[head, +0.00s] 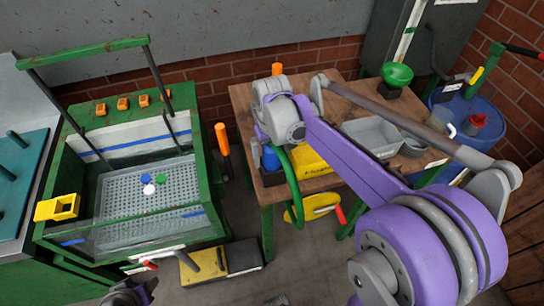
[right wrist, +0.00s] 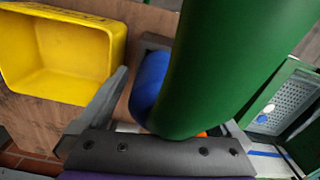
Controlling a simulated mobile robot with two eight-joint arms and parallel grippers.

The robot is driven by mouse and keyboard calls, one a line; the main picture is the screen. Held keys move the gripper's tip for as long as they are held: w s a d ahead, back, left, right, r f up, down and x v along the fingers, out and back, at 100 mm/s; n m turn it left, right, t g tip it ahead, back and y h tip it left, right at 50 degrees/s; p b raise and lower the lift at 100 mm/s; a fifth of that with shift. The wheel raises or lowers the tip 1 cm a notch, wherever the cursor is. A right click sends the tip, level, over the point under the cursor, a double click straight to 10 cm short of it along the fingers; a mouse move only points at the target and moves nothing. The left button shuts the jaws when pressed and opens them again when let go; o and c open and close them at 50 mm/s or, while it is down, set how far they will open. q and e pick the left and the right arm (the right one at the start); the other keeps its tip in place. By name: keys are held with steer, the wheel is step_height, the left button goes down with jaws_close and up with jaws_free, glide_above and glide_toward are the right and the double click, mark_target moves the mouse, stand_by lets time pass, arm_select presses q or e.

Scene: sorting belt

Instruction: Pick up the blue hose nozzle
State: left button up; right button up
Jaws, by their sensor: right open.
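The blue hose nozzle (head: 271,159) is at the left end of the wooden table, beside the green hose (head: 291,188). In the right wrist view the nozzle (right wrist: 149,84) is partly hidden behind the wide green hose (right wrist: 212,62). My right gripper (head: 261,150) is open above the nozzle. In its wrist view the gripper (right wrist: 180,105) has one finger left of the nozzle and the other right of the hose. Contact cannot be told. A dark part of my left gripper (head: 126,295) shows at the bottom edge; its jaws are unclear.
A yellow bin (head: 312,172) stands right of the nozzle and shows in the wrist view (right wrist: 105,62). A grey tray (head: 374,133) and green funnel (head: 397,74) are further right. A green-framed sorting station (head: 204,205) stands left, across a gap.

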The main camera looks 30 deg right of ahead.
steer(key=shift+f, duration=0.5)
steer(key=shift+c, duration=0.2)
steer(key=c, duration=1.5)
steer(key=shift+r, duration=0.1)
step_height(320, 180, up, 10)
steer(key=shift+p, duration=0.35)
steer(key=o, duration=0.9)
steer(key=c, duration=0.5)
